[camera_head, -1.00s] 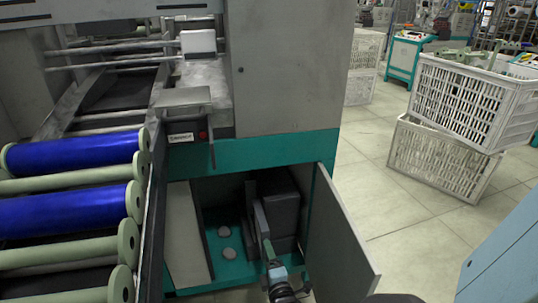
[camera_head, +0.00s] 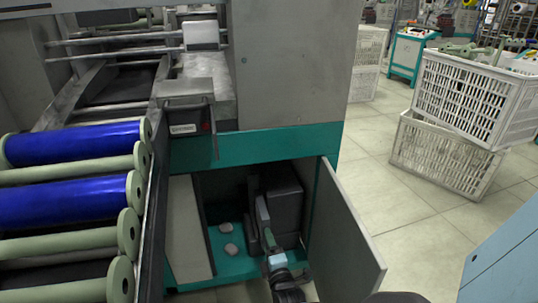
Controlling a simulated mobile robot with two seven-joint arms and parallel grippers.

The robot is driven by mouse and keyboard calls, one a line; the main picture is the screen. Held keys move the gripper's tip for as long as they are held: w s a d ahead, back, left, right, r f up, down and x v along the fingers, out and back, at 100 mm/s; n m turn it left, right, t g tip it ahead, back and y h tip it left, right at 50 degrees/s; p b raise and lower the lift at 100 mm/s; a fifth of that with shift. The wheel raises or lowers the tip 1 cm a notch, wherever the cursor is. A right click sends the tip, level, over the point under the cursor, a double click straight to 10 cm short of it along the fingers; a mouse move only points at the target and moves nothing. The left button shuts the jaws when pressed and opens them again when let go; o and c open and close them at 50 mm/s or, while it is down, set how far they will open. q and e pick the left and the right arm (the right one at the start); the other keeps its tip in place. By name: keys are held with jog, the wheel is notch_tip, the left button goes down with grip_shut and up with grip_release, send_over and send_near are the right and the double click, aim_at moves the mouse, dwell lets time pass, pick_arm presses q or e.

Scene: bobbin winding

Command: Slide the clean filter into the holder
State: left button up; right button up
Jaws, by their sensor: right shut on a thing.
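My right gripper (camera_head: 269,241) reaches from the bottom into the open lower cabinet. It is shut on the clean filter (camera_head: 262,213), a thin, light grey, upright panel seen nearly edge-on. The filter is against or just beside the dark holder (camera_head: 286,205), a boxy block at the right inside the cabinet. I cannot tell how much of the filter is inside the holder. The fingertips and the filter's lower edge are partly hidden by my wrist. My left gripper is not in view.
The cabinet door (camera_head: 345,238) stands open to the right of my arm. A leaning grey panel (camera_head: 188,232) and two small lumps (camera_head: 226,227) are at the cabinet's left. Blue rollers (camera_head: 72,146) are at the left; white crates (camera_head: 445,155) stand on the floor.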

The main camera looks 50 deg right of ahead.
jog(key=shift+b+x, duration=1.4)
jog(key=shift+x, duration=1.05)
jog(key=shift+d, duration=0.1)
jog(key=shift+f, duration=0.15)
jog(key=o, duration=1.1)
jog(key=shift+s, duration=0.1)
jog(key=shift+c, duration=0.2)
